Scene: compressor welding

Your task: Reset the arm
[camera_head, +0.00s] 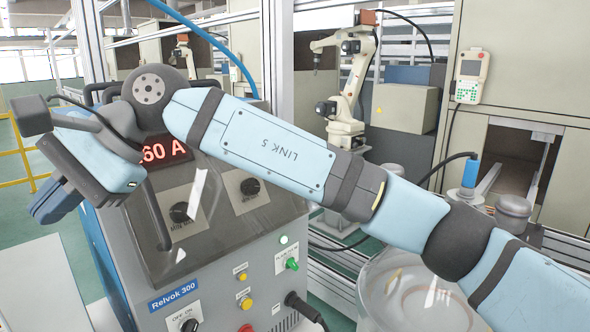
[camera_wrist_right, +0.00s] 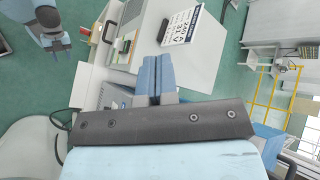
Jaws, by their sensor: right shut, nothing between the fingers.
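My right arm reaches across the head view from the lower right to the upper left. Its gripper (camera_head: 56,200) hangs at the far left, pointing down and left, in front of the welding machine. In the right wrist view the two blue fingers of the right gripper (camera_wrist_right: 157,75) are together, with nothing between them. The grey welding machine (camera_head: 225,270) stands behind the arm, with a red display reading "60 A", partly covered by my wrist. My left gripper is not in the head view.
A clear round dome (camera_head: 415,295) stands below my forearm. A white industrial robot (camera_head: 345,105) stands behind, and a teach pendant (camera_head: 472,76) hangs on the beige cabinet at right. A yellow railing (camera_head: 22,150) is at far left. A desk calendar (camera_wrist_right: 181,28) stands on a white surface.

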